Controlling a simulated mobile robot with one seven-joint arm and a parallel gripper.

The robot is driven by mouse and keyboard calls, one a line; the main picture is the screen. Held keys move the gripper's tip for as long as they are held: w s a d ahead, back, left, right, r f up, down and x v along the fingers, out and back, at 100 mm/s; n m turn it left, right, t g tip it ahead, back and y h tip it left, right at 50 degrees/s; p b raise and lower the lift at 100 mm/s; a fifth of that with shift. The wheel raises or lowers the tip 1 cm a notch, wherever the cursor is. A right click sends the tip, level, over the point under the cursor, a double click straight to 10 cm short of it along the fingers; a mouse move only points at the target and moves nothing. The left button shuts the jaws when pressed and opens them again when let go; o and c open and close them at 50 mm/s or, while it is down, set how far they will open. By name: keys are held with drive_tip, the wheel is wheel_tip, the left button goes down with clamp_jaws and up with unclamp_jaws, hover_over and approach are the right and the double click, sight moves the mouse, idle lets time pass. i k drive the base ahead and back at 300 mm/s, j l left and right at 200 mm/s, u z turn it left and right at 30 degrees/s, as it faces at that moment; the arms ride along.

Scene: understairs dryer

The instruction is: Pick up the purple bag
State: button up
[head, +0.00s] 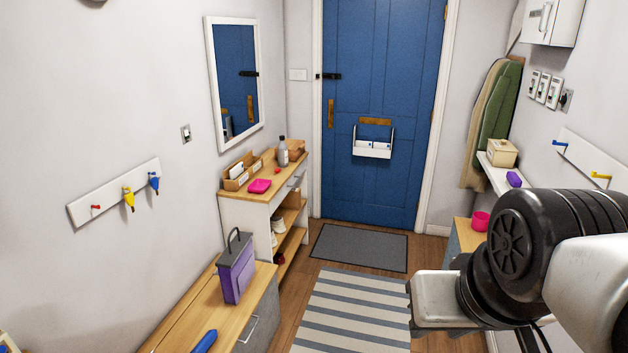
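The purple bag (238,274) stands upright on the light wooden top of a low bench (190,318) at the lower left. It has a grey upper part and a dark loop handle at the top. Nothing touches it from above. My arm reaches in from the right edge, well apart from the bag, with the striped rug between them. The fingers of my gripper do not show.
A blue item (204,341) lies on the bench near the bag. Behind stands a wooden-topped cabinet (290,172) with a pink item (260,186) and a bottle (283,152). The striped rug (345,318) and grey doormat (362,248) are clear. A blue door (385,90) closes the far end.

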sight(236, 266)
drive_tip(key=i+u, duration=0.15)
drive_tip(key=i, duration=0.35)
drive_tip(key=i+l+u, duration=0.15)
drive_tip(key=i, duration=0.35)
drive_tip(key=i+l+u, duration=0.1)
drive_tip(key=i, duration=0.4)
drive_tip(key=i+l+u, duration=0.15)
drive_tip(key=i+u, duration=0.25)
drive_tip(key=i+l+u, duration=0.2)
drive_tip(key=u, duration=0.2)
drive_tip(key=i+l+u, duration=0.2)
drive_tip(key=l+u, duration=0.2)
drive_tip(key=i+l+u, duration=0.25)
drive_tip(key=l+u, duration=0.25)
drive_tip(key=i+l+u, duration=0.25)
drive_tip(key=l, duration=0.15)
drive_tip(key=l+u, duration=0.25)
drive_tip(key=k+l, duration=0.05)
drive_tip(key=l, duration=0.05)
